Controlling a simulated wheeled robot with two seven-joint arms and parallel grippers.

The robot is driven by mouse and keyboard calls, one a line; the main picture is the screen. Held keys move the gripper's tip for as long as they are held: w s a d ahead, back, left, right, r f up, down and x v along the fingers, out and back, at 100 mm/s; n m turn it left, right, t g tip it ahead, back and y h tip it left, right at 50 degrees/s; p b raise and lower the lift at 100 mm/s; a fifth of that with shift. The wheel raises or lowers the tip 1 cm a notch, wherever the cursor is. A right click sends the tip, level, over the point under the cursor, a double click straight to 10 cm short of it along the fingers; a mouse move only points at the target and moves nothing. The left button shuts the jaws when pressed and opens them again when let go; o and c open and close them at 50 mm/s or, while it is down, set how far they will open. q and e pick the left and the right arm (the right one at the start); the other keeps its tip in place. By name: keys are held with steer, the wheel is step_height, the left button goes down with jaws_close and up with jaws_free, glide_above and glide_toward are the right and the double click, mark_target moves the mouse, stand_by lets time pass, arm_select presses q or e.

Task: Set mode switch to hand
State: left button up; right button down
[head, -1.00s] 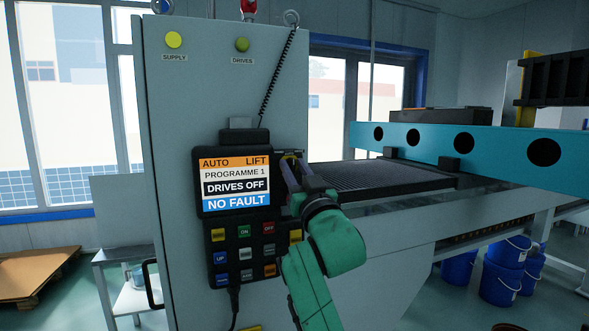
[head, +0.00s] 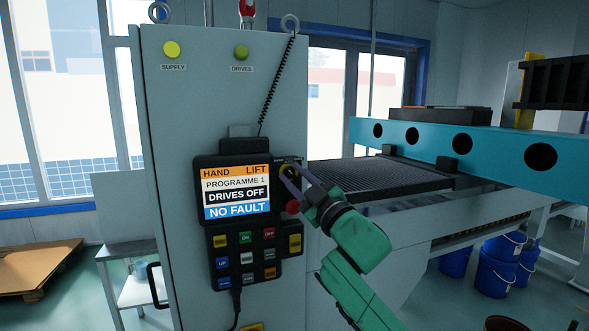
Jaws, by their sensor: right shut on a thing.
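The control pendant (head: 206,228) hangs on the front of the grey cabinet. Its screen (head: 236,194) reads HAND and LIFT on an orange bar, then PROGRAMME 1, DRIVES OFF and NO FAULT. My right gripper (head: 289,172) is at the pendant's upper right corner, shut on the mode switch, which its fingers mostly hide. A red knob (head: 293,207) shows just below the fingers. My left gripper is not in view.
The cabinet (head: 220,100) carries a lit yellow SUPPLY lamp (head: 172,50) and a dimmer DRIVES lamp (head: 241,52). A black coiled cord (head: 275,85) hangs above the pendant. A machine with a teal beam (head: 460,143) stands to the right, with blue buckets (head: 497,270) below.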

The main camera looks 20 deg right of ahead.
steer(key=shift+n+g+y+p, duration=0.3)
steer(key=shift+n+p, duration=0.25)
steer(key=shift+n, duration=0.35)
steer(key=c, duration=0.9)
jaws_free()
